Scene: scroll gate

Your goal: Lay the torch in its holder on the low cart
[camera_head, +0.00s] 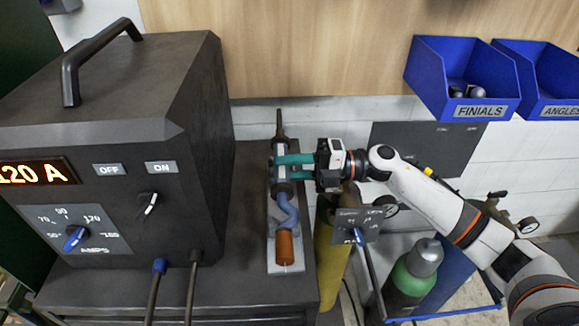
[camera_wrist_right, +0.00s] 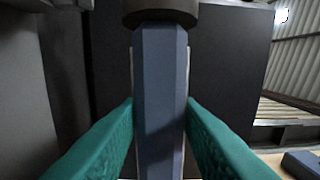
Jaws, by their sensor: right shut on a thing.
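The torch (camera_head: 284,215) lies lengthwise along the right side of the cart top, its dark thin tip toward the wall, a curved blue-grey part in the middle and an orange end toward me. Under it is a narrow light grey plate (camera_head: 290,268), seemingly the holder, on the low cart (camera_head: 235,285). My right gripper (camera_head: 284,166) comes in from the right, its teal fingers shut on the torch. In the right wrist view the fingers (camera_wrist_right: 160,125) flank its blue-grey faceted body (camera_wrist_right: 160,75), below a dark collar. I cannot tell whether the torch touches the plate. My left gripper is out of view.
A large dark welding machine (camera_head: 190,120) stands close left of the torch, with two cables at its front. Right of the cart are a yellow cylinder (camera_head: 330,255), a green-shouldered cylinder (camera_head: 410,280) and gauges. Blue bins (camera_head: 463,80) hang on the wall.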

